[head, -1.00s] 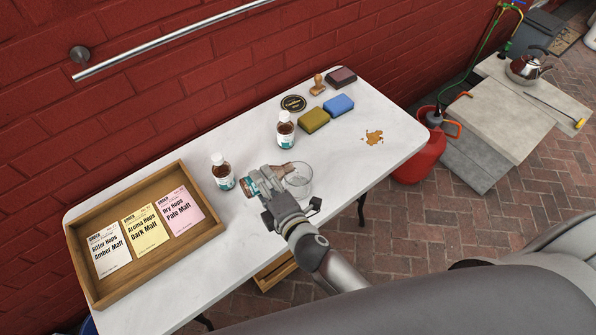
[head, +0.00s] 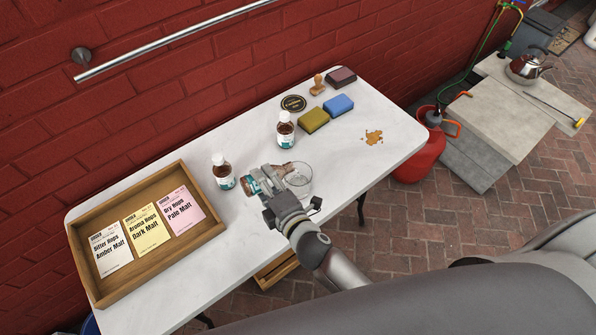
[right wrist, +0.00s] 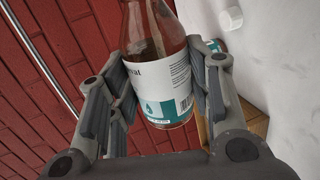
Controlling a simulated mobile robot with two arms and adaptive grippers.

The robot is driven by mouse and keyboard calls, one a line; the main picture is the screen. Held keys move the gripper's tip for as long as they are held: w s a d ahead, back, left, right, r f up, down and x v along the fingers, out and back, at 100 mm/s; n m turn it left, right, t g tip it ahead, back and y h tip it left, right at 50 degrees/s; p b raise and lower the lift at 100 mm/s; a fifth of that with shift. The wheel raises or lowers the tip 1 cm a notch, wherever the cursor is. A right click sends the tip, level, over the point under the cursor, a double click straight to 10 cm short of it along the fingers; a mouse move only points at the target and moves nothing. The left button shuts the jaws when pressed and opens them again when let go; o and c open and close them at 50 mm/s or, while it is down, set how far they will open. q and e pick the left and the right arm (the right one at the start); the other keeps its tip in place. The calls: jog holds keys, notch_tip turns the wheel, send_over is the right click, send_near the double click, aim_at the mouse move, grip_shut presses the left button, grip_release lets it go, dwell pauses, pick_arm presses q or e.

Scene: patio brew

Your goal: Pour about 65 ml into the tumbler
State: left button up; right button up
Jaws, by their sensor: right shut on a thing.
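My right gripper (head: 273,190) is shut on a brown bottle with a white and teal label. The held bottle (right wrist: 160,75) fills the middle of the right wrist view, between the two fingers. In the head view it is tipped over, its neck toward the clear glass tumbler (head: 300,184). The tumbler stands on the table, partly hidden by my gripper. I cannot tell how much liquid is in it. Two similar bottles stand upright, one left of the gripper (head: 222,172) and one behind it (head: 285,130). My left gripper is not in view.
A wooden tray (head: 215,232) with several labelled packets is at the table's left. A green sponge (head: 313,120), blue sponge (head: 339,105), dark block (head: 342,76), stamp (head: 318,85) and round black coaster (head: 293,103) lie at the back. A brown spill (head: 374,137) marks the right side.

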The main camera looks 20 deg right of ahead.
jog(key=f+n+b, duration=0.1)
jog(key=b, duration=0.1)
jog(key=f+n+h+b, duration=0.1)
jog(key=f+b, duration=0.1)
jog(key=b, duration=0.1)
jog(key=shift+a+f+n, duration=0.2)
jog(key=shift+a+n, duration=0.1)
jog(key=shift+a, duration=0.1)
jog(key=shift+a+r+n, duration=0.1)
jog(key=shift+a+n, duration=0.15)
jog(key=shift+n, duration=0.15)
jog(key=shift+d+f+n+t+h+b, duration=0.15)
jog(key=shift+f+n+t+h+b, duration=0.25)
jog(key=shift+f+n+b, duration=0.25)
jog(key=shift+r, duration=0.1)
dwell(0.7)
